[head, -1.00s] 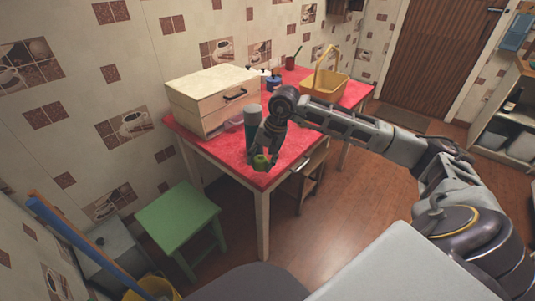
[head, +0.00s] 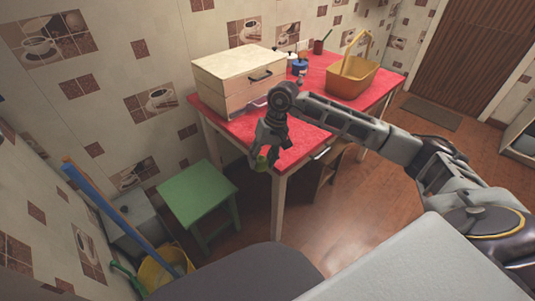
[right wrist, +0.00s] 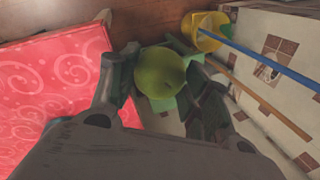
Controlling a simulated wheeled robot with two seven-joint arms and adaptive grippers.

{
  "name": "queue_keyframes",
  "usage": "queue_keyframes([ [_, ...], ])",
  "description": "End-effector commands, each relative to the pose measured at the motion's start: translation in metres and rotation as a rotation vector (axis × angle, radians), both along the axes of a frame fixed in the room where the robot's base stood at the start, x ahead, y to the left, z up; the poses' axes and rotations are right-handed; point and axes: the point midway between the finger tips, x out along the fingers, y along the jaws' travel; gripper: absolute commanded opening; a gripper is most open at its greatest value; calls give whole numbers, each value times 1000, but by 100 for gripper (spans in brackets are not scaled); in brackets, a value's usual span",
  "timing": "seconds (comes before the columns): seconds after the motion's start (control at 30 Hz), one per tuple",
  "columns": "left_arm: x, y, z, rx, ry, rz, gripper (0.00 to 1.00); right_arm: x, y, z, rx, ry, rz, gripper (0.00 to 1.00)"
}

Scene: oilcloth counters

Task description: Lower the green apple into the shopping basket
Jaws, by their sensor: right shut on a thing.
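The green apple (head: 261,163) is held by my right gripper (head: 264,158), low at the near left edge of the red table in the head view. In the right wrist view the apple (right wrist: 160,73) sits between the two fingers of the gripper (right wrist: 163,90), which are shut on it. The yellow shopping basket (head: 350,84) stands upright on the far right part of the table, its handle raised. It is well apart from the apple. The basket is outside the right wrist view. My left gripper is in neither view.
The red table (head: 303,120) carries a cream drawer box (head: 235,78), small jars (head: 300,65) and a dark red mug (head: 318,47). A green stool (head: 197,192) stands on the floor at the left, near a yellow bucket (head: 160,272). The tabletop before the basket is clear.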

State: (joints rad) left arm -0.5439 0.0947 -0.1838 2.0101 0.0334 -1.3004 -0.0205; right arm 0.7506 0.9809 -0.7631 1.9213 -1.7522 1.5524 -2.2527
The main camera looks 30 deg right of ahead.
Motion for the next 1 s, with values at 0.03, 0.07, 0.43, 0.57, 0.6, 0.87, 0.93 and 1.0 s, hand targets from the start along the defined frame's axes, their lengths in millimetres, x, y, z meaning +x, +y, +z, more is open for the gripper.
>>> queue_keyframes([
  [0.03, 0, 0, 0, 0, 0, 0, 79, 0, 4, -1, 1, 0, 28, 23],
  [0.07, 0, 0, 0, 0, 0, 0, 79, 0, 6, -2, 1, -1, 43, 23],
  [0.43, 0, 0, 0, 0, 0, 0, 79, -1, 17, -7, 1, 0, 151, 23],
  [0.57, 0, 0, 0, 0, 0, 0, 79, -1, 17, -7, 1, 0, 150, 23],
  [0.6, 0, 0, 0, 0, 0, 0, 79, -1, 17, -8, 2, 1, 150, 23],
  [0.87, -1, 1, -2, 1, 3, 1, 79, 0, 16, 0, 0, -1, 148, 23],
  [0.93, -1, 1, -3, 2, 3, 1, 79, 0, 16, 4, 0, -1, 148, 23],
  [1.0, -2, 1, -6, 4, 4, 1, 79, 1, 16, 8, 0, -1, 148, 23],
])
